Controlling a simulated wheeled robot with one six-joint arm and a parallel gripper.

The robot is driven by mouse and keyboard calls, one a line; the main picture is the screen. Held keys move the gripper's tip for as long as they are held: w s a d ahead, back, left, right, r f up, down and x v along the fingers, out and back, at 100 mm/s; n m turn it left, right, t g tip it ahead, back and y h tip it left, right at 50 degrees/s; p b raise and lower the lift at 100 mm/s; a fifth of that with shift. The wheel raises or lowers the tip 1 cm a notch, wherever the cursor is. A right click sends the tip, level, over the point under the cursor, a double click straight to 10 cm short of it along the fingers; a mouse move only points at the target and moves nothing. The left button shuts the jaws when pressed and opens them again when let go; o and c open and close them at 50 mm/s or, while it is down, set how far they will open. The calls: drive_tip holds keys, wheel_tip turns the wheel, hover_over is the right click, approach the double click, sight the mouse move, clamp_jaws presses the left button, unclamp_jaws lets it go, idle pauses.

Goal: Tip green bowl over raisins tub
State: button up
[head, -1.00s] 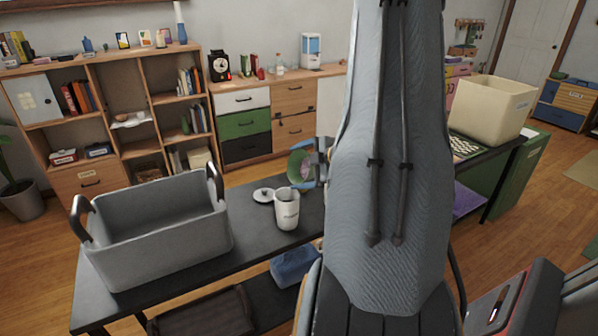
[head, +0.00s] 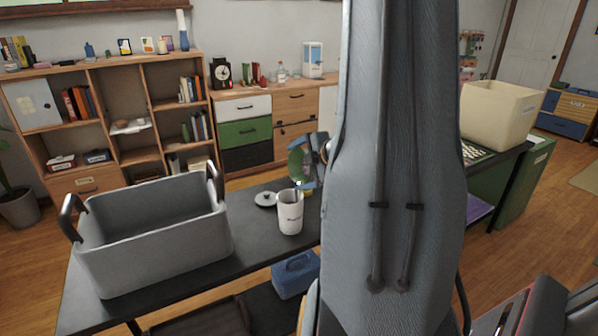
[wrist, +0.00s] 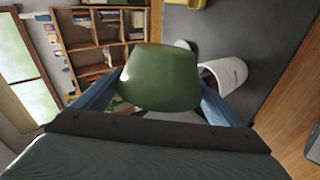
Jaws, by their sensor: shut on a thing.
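The green bowl (wrist: 160,77) is held between the two blue fingers of my gripper (wrist: 150,98) in the wrist view. In the head view the bowl (head: 299,160) is tilted on its side, its opening facing left, just above and beside the white tub. My gripper (head: 316,165) is partly hidden behind my arm there. The white raisins tub (head: 290,213) stands upright and open on the dark table, with small dark lettering on its side. It also shows in the wrist view (wrist: 228,75). The bowl's contents cannot be seen clearly.
A grey lid (head: 265,199) lies on the table (head: 245,245) beside the tub. A large grey bin with dark handles (head: 155,245) stands to the left. A cream bin (head: 500,115) stands at right. A blue box (head: 295,275) is on the lower shelf.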

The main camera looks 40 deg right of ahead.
drive_tip(key=shift+w+a+n+h+b, duration=0.2)
drive_tip(key=shift+a+n+h+b, duration=0.9)
drive_tip(key=shift+b, duration=3.45)
drive_tip(key=shift+w+a+f+n+g+h+b, duration=0.15)
drive_tip(key=shift+a+n+h+b, duration=0.4)
drive_tip(key=shift+b, duration=2.45)
drive_tip(key=shift+s+a+f+n+g+h+b, duration=0.25)
drive_tip(key=shift+h+b, duration=0.6)
drive_tip(key=shift+b, duration=2.1)
drive_tip(key=shift+w+d+r, duration=0.15)
drive_tip(key=shift+w+r, duration=0.05)
drive_tip(key=shift+r, duration=0.05)
drive_tip(key=y+p, duration=0.1)
drive_tip(key=p, duration=0.5)
drive_tip(key=d+r+m+y+p, duration=0.1)
drive_tip(key=p, duration=0.4)
drive_tip(key=shift+s+d+r+p, duration=0.2)
drive_tip(key=shift+r+p, duration=0.1)
drive_tip(key=shift+p, duration=0.1)
drive_tip(key=shift+m, duration=0.3)
drive_tip(key=shift+f, duration=0.1)
drive_tip(key=shift+p, duration=0.5)
